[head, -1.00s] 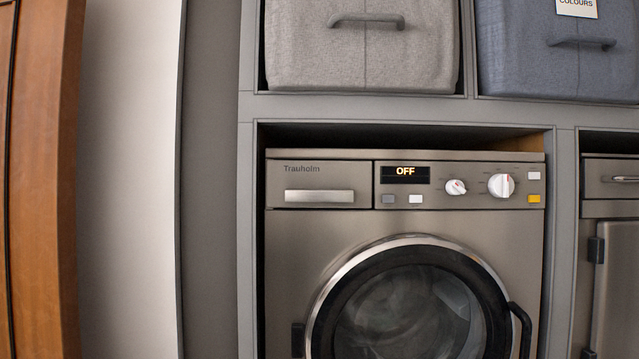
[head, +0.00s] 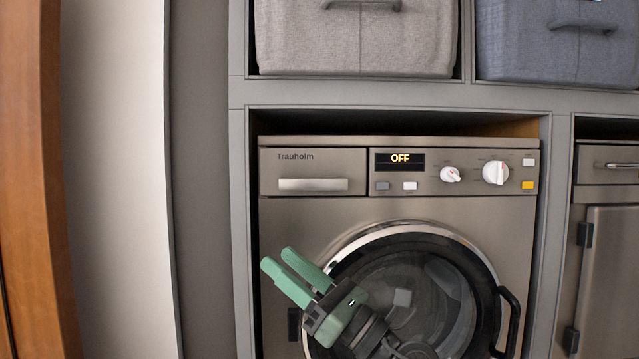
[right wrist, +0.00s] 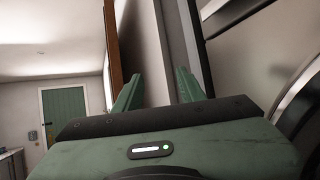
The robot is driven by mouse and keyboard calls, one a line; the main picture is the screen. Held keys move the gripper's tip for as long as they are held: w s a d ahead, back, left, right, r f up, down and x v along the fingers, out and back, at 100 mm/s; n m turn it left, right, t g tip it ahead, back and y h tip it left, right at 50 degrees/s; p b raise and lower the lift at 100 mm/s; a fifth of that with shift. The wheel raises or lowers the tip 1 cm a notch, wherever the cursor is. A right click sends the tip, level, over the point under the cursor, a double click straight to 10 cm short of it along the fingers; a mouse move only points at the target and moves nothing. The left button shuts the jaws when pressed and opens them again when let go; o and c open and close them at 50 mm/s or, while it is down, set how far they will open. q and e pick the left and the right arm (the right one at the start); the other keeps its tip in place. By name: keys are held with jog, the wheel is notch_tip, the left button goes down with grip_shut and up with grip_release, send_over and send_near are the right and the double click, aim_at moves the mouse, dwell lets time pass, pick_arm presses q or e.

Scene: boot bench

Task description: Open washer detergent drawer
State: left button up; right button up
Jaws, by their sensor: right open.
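The washer's detergent drawer (head: 313,171) is at the upper left of the washer (head: 300,215), under the name Trauholm, with a pale bar handle (head: 313,184). The drawer front looks flush with the panel, so it is closed. My right gripper (head: 281,274) is in front of the washer's left side, below the drawer and apart from its handle. Its green fingers point up and left. In the right wrist view its two fingers (right wrist: 157,90) are spread with nothing between them. My left gripper is not in view.
The washer's display (head: 400,161) reads OFF, with knobs and buttons beside it. The round door (head: 430,290) has a black handle at right. The washer sits in a grey cabinet frame (head: 241,220). Fabric bins (head: 355,45) sit above. A wooden edge (head: 40,200) stands at far left.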

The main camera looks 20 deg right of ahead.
notch_tip(320, 180, up, 6)
jog(key=n+g, duration=0.4)
jog(key=n, duration=0.7)
jog(key=n+t+h+p, duration=0.1)
jog(key=n+t+h, duration=0.25)
jog(key=h, duration=0.45)
send_near(314, 187)
jog(key=w+r, duration=0.1)
jog(key=shift+n+g, duration=0.25)
jog(key=shift+g, duration=0.2)
jog(key=p+x, duration=0.3)
jog(key=x, duration=0.4)
jog(key=shift+a+r+p, duration=0.1)
jog(key=shift+p, duration=0.2)
jog(key=shift+w+a, duration=0.15)
jog(key=shift+w, duration=0.15)
grip_shut()
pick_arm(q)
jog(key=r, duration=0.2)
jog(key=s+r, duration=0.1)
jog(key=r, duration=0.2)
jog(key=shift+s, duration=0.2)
pick_arm(e)
jog(key=shift+f, duration=0.2)
